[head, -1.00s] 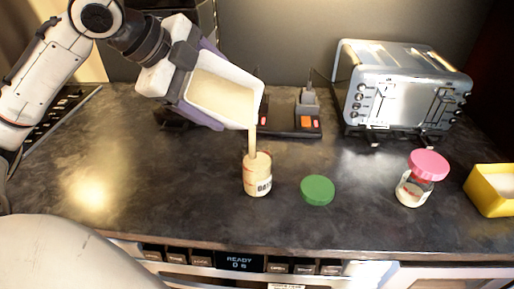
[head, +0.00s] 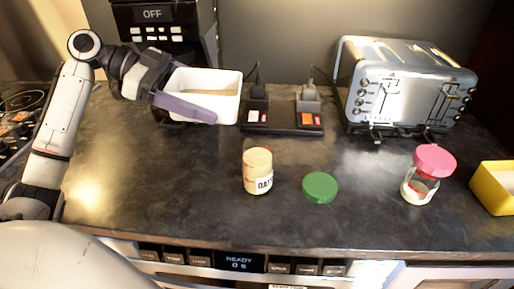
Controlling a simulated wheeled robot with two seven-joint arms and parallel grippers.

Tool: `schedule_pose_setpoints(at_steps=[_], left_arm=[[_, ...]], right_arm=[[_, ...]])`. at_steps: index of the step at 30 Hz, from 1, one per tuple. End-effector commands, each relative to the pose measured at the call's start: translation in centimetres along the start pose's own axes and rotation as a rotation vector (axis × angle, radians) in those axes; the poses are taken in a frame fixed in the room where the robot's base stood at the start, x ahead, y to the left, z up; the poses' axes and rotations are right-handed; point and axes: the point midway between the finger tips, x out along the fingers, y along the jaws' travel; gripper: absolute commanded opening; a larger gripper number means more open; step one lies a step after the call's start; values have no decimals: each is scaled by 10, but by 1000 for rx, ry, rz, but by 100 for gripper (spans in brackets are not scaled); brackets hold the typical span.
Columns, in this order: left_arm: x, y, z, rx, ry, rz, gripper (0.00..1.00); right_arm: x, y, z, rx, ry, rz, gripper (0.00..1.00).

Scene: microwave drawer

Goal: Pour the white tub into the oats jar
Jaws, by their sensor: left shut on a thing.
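My left gripper (head: 180,98) is shut on the white tub (head: 222,84). It holds the tub nearly level at the back left of the counter, with some pale oats-coloured contents inside. Whether the tub touches the counter I cannot tell. The oats jar (head: 257,172) stands upright and uncapped on the counter, in front and to the right of the tub. It looks filled up to its rim with pale contents. A green lid (head: 320,187) lies flat to the right of the jar. My right gripper is not in view.
A glass jar with a pink lid (head: 434,160) stands at the right, beside a yellow container (head: 494,187). A steel toaster (head: 404,88) stands at the back right. The counter's left front is clear.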

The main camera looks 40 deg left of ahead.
Motion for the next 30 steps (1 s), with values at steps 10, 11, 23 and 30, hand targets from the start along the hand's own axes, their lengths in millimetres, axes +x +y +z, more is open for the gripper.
schedule_pose_setpoints(at_steps=[10, 11, 23, 30], left_arm=[[-5, 0, -10, 11, -4, -3, 49], [-6, 0, -13, 11, -4, -3, 49], [-20, -2, -40, 10, -4, -3, 49], [-19, -2, -39, 10, -5, -3, 49]], right_arm=[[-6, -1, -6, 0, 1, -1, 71], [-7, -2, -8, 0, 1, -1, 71], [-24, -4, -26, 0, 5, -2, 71], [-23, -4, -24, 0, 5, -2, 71]])
